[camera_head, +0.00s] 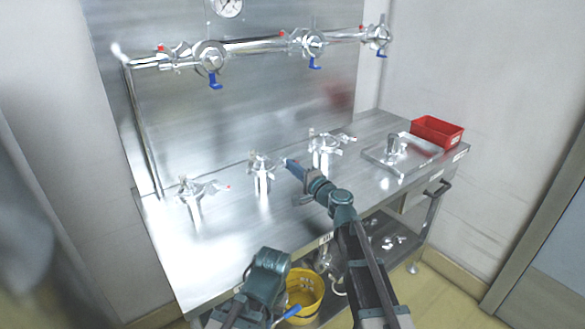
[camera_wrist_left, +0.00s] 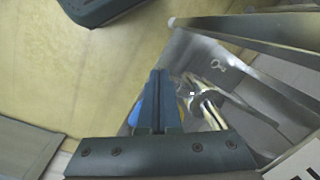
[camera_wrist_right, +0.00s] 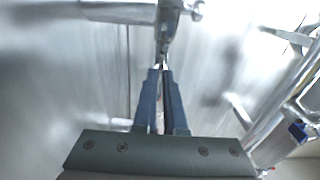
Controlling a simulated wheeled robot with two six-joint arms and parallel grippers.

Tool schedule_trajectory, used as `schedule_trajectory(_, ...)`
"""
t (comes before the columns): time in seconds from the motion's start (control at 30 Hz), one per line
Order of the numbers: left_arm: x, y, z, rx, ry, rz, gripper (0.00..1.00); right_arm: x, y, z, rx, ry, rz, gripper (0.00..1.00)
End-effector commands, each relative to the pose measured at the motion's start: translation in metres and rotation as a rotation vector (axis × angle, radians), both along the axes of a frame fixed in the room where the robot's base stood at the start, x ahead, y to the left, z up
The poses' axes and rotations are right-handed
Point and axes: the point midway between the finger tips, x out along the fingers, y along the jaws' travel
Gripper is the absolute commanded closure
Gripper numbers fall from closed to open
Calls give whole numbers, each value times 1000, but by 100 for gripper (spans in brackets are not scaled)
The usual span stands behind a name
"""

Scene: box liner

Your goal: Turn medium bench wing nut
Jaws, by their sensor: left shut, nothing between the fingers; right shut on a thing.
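Three shiny metal clamp fittings stand upright on the steel bench: a left one (camera_head: 195,190), a middle one (camera_head: 262,168) and a right one (camera_head: 323,145). My right gripper (camera_head: 287,162) reaches in beside the middle fitting, on its right side. In the right wrist view its blue fingers (camera_wrist_right: 162,72) are shut on a small metal part, seemingly the wing nut of the clamp (camera_wrist_right: 168,28). The grip covers most of that part. My left gripper (camera_wrist_left: 159,75) is shut and empty, low in front of the bench.
A pipe (camera_head: 255,45) with blue-handled valves runs along the steel back panel. A metal tray (camera_head: 402,155) and a red bin (camera_head: 437,131) sit at the bench's right end. A yellow bucket (camera_head: 304,297) stands below. The bench's front left is clear.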

Motion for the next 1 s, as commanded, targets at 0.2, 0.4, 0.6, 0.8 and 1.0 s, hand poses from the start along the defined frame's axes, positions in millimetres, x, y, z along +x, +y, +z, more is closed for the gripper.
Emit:
schedule_trajectory(0.2,0,0,0,0,0,0,100,0,0,0,-1,-1,-1,61)
schedule_trajectory(0.4,0,0,0,0,0,0,100,0,0,0,-1,-1,0,61)
schedule_trajectory(0.6,0,0,0,0,0,0,100,-11,-7,0,-1,-1,-2,61)
schedule_trajectory(0.8,0,0,0,0,0,0,100,-47,-29,0,-1,-1,-4,61)
schedule_trajectory(1.0,0,0,0,0,0,0,100,-82,-53,0,-1,-1,-2,61)
